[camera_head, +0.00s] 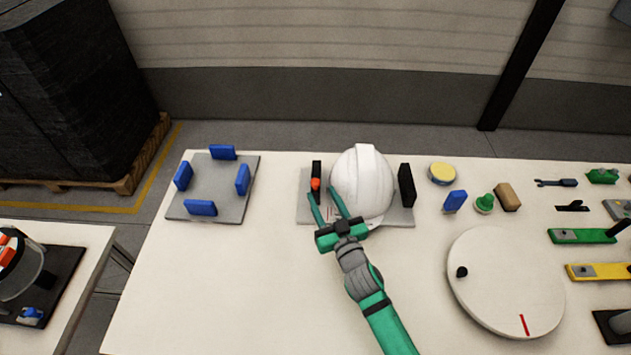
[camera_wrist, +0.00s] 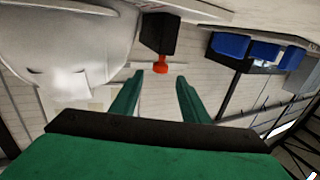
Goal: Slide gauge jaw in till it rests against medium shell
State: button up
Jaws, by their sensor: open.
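The white helmet shell (camera_head: 363,180) sits on a grey gauge plate (camera_head: 401,217) between two black jaws. The left jaw (camera_head: 316,168) carries an orange-red knob (camera_head: 315,184), and the right jaw (camera_head: 407,185) stands close to the shell's right side. In the head view a narrow gap seems to separate the left jaw from the shell. My gripper (camera_head: 323,200) is open, its green fingers reaching toward the knob. In the wrist view the knob (camera_wrist: 161,67) and left jaw (camera_wrist: 159,36) lie beyond my fingertips (camera_wrist: 160,84), with the shell (camera_wrist: 70,50) at the left. Nothing is between the fingers.
A grey plate with several blue blocks (camera_head: 201,208) lies to the left. A white round turntable (camera_head: 505,282) stands at right front. A blue block (camera_head: 455,201), a green knob (camera_head: 485,203) and tools lie to the right. The table's left front is clear.

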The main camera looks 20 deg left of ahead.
aim_at(317, 185)
jog(key=shift+x, duration=3.45)
jog(key=shift+d, duration=0.1)
grip_shut()
